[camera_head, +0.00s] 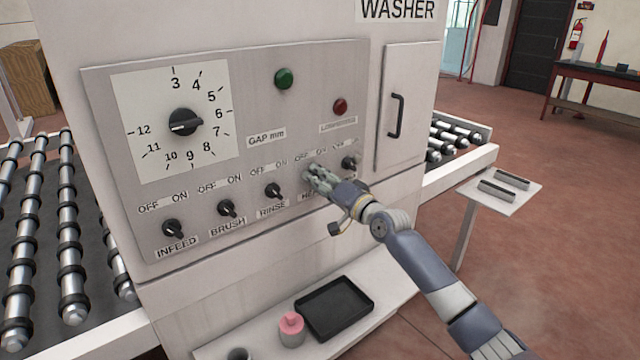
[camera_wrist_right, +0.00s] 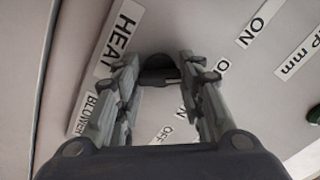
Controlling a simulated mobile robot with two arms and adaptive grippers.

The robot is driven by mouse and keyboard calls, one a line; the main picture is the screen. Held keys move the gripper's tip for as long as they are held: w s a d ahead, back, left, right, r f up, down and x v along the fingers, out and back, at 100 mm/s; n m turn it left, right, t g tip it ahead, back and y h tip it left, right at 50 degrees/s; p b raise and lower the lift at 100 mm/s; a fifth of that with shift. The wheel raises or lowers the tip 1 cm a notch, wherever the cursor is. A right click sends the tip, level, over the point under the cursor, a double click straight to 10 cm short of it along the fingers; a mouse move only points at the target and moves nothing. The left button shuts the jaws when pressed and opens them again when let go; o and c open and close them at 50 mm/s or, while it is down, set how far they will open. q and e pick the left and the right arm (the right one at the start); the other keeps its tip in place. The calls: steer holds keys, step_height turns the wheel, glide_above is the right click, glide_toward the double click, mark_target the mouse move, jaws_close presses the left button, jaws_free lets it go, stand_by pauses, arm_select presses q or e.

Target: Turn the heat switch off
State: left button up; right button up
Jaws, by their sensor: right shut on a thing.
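The heat switch (camera_wrist_right: 158,76) is a small black knob on the grey washer panel, beside the HEAT label (camera_wrist_right: 118,38) in the right wrist view. In the head view my right gripper (camera_head: 313,176) covers this knob at the panel's lower right. My right gripper (camera_wrist_right: 160,70) has its two fingers on either side of the knob and is shut on it. OFF and ON labels show around it, but which way the knob points is hard to tell. My left gripper is not in view.
The rinse switch (camera_head: 273,191) is left of my right gripper, and the blower switch (camera_head: 349,162) is close on its right. Brush (camera_head: 226,208) and infeed (camera_head: 172,228) switches are further left. A shelf below holds a black tray (camera_head: 334,308) and a pink-topped bottle (camera_head: 291,329).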

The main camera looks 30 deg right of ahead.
stand_by(0.5)
steer(key=o, duration=1.1)
steer(key=shift+c, duration=0.2)
steer(key=shift+s, duration=0.1)
steer(key=s, duration=1.1)
steer(key=shift+s+d, duration=0.35)
steer(key=shift+d, duration=0.1)
